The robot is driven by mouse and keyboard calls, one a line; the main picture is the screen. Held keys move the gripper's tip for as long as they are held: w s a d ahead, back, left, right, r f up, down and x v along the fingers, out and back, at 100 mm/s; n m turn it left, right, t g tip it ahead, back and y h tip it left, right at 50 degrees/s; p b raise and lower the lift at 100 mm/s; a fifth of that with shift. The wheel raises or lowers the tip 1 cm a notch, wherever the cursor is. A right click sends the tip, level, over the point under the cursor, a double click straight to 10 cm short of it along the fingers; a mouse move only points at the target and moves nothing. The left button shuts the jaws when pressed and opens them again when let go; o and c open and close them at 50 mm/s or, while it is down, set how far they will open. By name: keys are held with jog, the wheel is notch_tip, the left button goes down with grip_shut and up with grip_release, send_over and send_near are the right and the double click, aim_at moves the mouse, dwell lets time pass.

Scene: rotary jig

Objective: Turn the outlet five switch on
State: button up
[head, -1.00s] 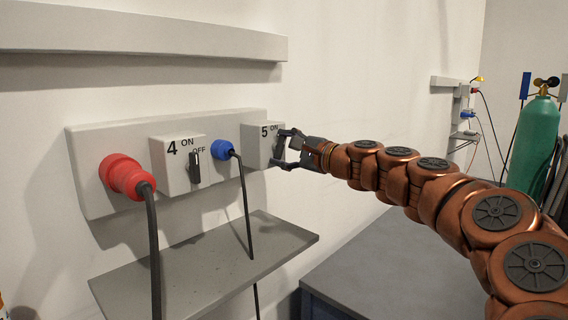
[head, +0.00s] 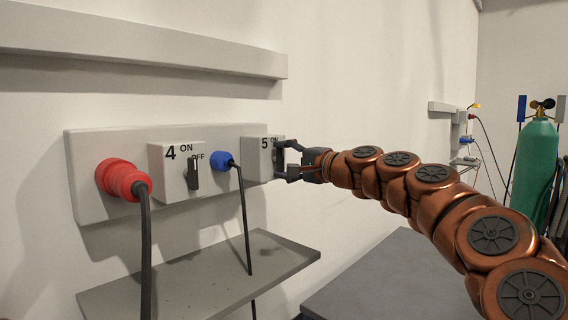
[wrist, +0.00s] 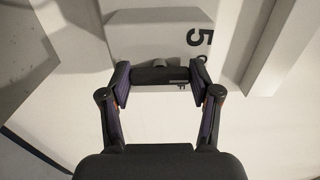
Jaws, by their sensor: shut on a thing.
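The outlet five switch box (head: 256,150) is a pale box marked 5 and ON at the right end of the wall panel. In the wrist view the box (wrist: 150,45) fills the top, with the 5 turned sideways. My gripper (head: 281,160) is at the front face of this box. In the wrist view my gripper (wrist: 162,76) has its two fingers at either end of the dark switch handle (wrist: 160,75) and is shut on it. The handle lies across the picture between the fingertips. In the head view my fingers mostly hide the handle.
The outlet four box (head: 172,180) has its own black handle, pointing up and down. A red plug (head: 122,178) and a blue plug (head: 223,160) with hanging cables sit left of box five. A grey shelf (head: 200,280) juts out below.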

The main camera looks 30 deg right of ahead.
jog(key=o, duration=1.1)
jog(key=shift+o, duration=0.2)
jog(key=shift+s, duration=0.1)
jog(key=v, duration=1.1)
jog(key=shift+s, duration=0.4)
jog(key=shift+d, duration=0.15)
